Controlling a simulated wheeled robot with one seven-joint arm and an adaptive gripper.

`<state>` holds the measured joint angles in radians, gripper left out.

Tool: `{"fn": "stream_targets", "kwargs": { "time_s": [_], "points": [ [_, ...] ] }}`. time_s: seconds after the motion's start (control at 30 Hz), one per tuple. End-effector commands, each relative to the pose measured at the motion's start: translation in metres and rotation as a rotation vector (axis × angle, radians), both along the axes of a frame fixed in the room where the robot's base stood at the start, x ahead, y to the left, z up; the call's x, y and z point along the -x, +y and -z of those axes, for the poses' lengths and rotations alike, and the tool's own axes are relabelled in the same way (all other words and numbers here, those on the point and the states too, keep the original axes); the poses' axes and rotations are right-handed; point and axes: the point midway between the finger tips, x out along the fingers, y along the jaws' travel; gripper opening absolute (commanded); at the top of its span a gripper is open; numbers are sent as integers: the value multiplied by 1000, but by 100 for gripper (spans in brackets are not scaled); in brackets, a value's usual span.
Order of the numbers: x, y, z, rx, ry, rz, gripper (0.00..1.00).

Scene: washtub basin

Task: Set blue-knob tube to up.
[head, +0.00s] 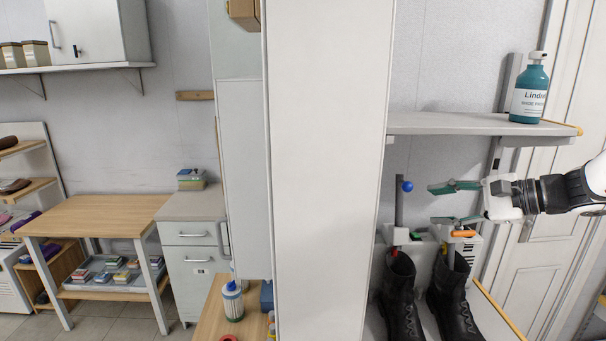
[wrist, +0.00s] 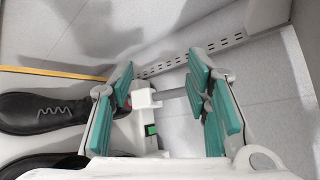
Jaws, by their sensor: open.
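The blue knob (head: 407,186) is at the upper right side of a grey tube (head: 400,205), which stands upright from the grey-white boot dryer (head: 425,247) in the head view. My gripper (head: 436,204) is to the right of the tube, pointing left, with its green fingers apart and empty. It does not appear to touch the knob. In the wrist view my gripper (wrist: 167,90) is open, with part of the dryer and a grey bar between its fingers. I cannot make out the blue knob there.
Two black boots (head: 402,300) stand in front of the dryer. An orange knob (head: 463,233) is just below my gripper's lower finger. A shelf (head: 440,124) with a teal bottle (head: 530,92) is above. A tall white panel (head: 325,170) stands to the left.

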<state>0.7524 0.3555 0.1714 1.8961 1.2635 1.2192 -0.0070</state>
Motion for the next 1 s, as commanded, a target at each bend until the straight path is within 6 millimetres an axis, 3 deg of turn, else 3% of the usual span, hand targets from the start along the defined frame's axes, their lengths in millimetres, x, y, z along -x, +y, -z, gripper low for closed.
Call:
{"fn": "stream_targets", "kwargs": {
  "time_s": [0.03,0.1,0.2,0.4,0.53,0.7,0.83,1.0],
  "points": [
    [13,24,-5,72,5,-58,44],
    [36,53,-6,183,18,-139,44],
    [71,85,-6,346,25,-249,44],
    [145,122,-3,672,-1,-446,44],
    [190,130,-1,881,-47,-556,44],
    [241,125,2,1146,-138,-674,44],
    [268,115,3,1318,-217,-739,44],
    [285,105,4,1456,-291,-781,44]
  ]
}}
